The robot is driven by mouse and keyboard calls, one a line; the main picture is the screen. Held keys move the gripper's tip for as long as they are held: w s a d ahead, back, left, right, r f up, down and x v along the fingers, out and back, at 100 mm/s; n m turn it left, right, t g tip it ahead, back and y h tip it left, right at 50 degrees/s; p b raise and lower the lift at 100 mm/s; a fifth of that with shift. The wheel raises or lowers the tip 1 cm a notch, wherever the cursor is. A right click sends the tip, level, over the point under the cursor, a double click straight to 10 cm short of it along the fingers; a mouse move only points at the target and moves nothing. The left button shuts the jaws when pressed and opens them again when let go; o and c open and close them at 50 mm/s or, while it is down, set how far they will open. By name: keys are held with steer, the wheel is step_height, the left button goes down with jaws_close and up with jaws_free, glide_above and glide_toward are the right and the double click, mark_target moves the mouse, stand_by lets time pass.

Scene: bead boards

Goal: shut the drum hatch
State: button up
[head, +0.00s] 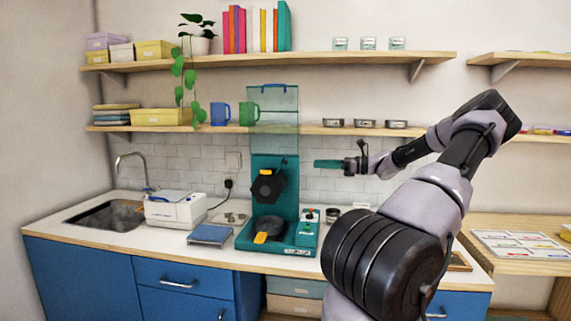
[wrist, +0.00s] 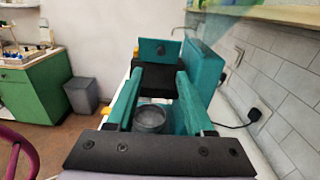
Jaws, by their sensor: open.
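The teal machine (head: 290,172) stands on the counter with a dark, many-sided drum (head: 267,188) on its front, an orange piece at the drum's top. A clear panel with a blue handle (head: 273,108) stands upright above the machine, raised; it looks like the hatch. A dark round part with an orange tab (head: 262,237) lies on the base below the drum. My gripper (head: 328,163) is right of the machine, pointing left, apart from the panel. In the wrist view its two teal fingers (wrist: 160,88) are apart, with nothing held between them.
A control box (head: 308,218) with buttons is at the machine's right, beside a small dark cup (head: 332,214). A white appliance (head: 175,209) and a blue flat box (head: 209,235) are left. A shelf (head: 350,130) with mugs and tins runs behind. The wrist view shows a grey bin (wrist: 82,95).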

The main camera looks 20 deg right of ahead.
steer(key=x, duration=1)
steer(key=shift+w+a, duration=0.2)
steer(key=shift+w, duration=0.05)
jaws_close()
